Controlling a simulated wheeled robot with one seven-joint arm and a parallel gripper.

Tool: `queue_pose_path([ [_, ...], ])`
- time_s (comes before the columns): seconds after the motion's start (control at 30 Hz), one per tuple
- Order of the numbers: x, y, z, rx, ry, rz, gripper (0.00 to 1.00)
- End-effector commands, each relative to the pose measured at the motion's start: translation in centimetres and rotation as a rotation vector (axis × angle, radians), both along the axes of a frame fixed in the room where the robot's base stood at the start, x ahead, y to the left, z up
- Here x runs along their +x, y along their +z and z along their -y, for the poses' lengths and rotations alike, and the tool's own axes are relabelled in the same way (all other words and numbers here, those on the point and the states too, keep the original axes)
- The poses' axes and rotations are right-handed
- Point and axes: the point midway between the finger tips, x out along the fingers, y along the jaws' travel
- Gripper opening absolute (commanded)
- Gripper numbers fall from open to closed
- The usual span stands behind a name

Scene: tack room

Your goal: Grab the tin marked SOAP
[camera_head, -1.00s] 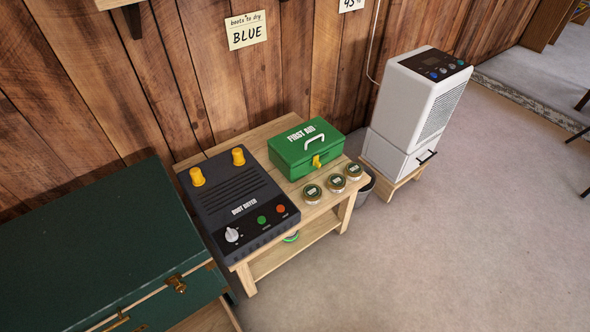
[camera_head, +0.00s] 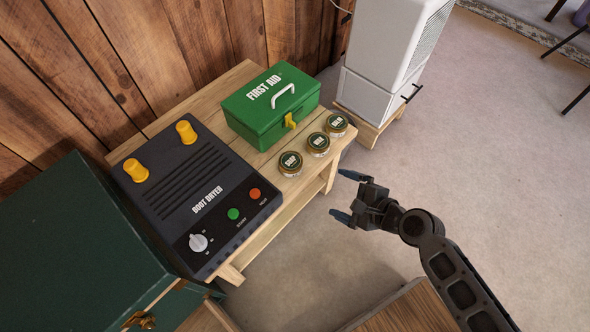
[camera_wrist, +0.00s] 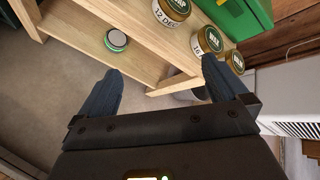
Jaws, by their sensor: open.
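Three small round tins with dark lids and gold sides stand in a row on the wooden bench's top. The left tin (camera_head: 290,163), nearest the boot dryer, seems to read SOAP; it shows at the top of the wrist view (camera_wrist: 171,13), with "12 DEC" on its side. My gripper (camera_head: 345,195) is open and empty, off the bench's front right edge, apart from all the tins. In the wrist view its two fingers spread below the bench top's edge.
A green first aid box (camera_head: 271,105) stands behind the tins. A black boot dryer (camera_head: 197,190) fills the bench's left side. Another tin (camera_wrist: 117,40) lies on the lower shelf. A white appliance (camera_head: 395,50) stands right of the bench (camera_head: 262,239).

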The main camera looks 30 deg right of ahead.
Motion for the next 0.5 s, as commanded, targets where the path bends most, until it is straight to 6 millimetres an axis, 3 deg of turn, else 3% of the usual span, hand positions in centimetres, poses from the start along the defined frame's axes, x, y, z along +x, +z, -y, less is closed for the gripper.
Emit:
queue_pose_path([
  [0.03,2.7,-1.5,-0.4,0.135,-0.04,-0.012,1.0],
  [0.2,8.7,-2.2,-1.9,0.524,-0.134,-0.071,1.0],
  [0.3,10.7,-1.9,-2.6,0.66,-0.157,-0.094,1.0],
  [0.5,12.5,-1.8,-3.3,0.766,-0.173,-0.114,1.0],
])
